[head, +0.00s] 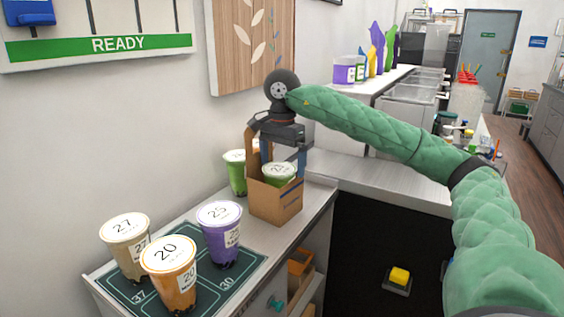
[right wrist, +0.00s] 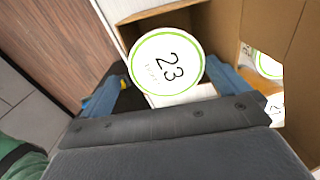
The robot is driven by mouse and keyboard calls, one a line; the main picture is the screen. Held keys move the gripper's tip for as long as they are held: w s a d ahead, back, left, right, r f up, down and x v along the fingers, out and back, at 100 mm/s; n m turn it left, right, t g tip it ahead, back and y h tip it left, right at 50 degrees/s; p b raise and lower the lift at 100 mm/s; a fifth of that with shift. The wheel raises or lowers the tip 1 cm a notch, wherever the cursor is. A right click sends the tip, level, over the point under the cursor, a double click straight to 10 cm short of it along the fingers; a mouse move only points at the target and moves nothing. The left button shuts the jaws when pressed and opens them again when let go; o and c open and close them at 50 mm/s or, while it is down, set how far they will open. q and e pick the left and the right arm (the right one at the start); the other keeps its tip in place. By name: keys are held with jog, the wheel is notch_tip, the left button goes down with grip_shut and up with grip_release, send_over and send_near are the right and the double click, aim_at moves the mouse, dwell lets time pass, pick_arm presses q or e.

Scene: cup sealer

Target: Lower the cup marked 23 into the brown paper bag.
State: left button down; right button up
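The cup marked 23 (head: 279,172) has a white lid with a green rim. It is upright within the open top of the brown paper bag (head: 275,205), its lid around rim height and its lower body hidden by the bag. My right gripper (head: 284,163) is over the bag, with one finger on each side of the cup. In the right wrist view the lid (right wrist: 167,62) sits between the blue fingers, which appear closed on the cup; the exact contact is hidden. Bag walls (right wrist: 225,28) show beside it. My left gripper is not in view.
A green cup (head: 236,174) stands close behind the bag on the left. Cups marked 27 (head: 126,246), 20 (head: 170,274) and 25 (head: 220,233) stand nearer on a dark green mat (head: 245,262). The wall is close on the left; the counter right of the bag is clear.

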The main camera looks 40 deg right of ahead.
jog(key=shift+f, duration=0.1)
jog(key=shift+r, duration=1.25)
notch_tip(320, 180, up, 3)
jog(key=shift+f, duration=0.1)
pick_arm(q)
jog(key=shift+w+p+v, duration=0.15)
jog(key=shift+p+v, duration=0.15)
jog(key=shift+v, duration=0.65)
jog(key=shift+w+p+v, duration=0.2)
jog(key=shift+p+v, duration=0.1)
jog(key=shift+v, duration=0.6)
pick_arm(e)
jog(key=shift+r, duration=1.3)
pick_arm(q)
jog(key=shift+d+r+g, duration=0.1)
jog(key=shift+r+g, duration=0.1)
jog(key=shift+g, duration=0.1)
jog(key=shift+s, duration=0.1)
